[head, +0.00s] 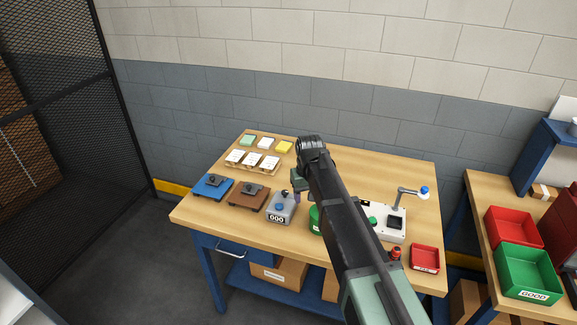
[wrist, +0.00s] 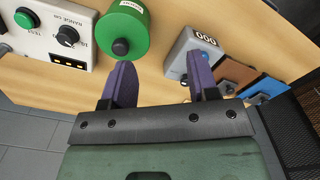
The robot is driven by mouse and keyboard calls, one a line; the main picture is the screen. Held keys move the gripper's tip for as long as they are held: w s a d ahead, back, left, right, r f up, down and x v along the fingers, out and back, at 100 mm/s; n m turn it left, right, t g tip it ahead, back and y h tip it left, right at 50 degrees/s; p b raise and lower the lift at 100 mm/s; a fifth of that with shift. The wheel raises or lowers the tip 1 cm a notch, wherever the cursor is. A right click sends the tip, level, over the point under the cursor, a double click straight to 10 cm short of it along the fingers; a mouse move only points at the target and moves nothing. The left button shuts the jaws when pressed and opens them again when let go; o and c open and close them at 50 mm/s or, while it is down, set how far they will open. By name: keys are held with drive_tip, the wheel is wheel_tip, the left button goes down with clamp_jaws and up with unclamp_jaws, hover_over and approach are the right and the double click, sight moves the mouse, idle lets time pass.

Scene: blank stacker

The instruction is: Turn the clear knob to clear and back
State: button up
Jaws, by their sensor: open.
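The grey counter box (head: 280,207) stands near the front edge of the table, with a blue button on top and a display reading 000. It also shows in the wrist view (wrist: 188,46), upside down, with a small dark knob (wrist: 184,81) low on its side. That knob is probably the clear knob, but no label is readable. My gripper (wrist: 162,75) is open and empty. Its purple fingers point towards the gap between the counter and a green round body, with the right finger close to the dark knob. In the head view my gripper (head: 297,190) is partly hidden by my arm.
A green round body (wrist: 121,35) with a black knob stands beside the counter. A white panel (head: 388,230) with a lamp is right of it. Brown (head: 249,195) and blue (head: 213,187) fixtures stand left. A red tray (head: 424,257) lies at the right front.

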drive_tip(key=n, duration=0.2)
hover_over(285, 191)
wheel_tip(285, 191, down, 10)
drive_tip(key=b, duration=1.1)
drive_tip(key=shift+f, duration=0.2)
drive_tip(key=shift+r, duration=0.1)
drive_tip(key=c, duration=0.9)
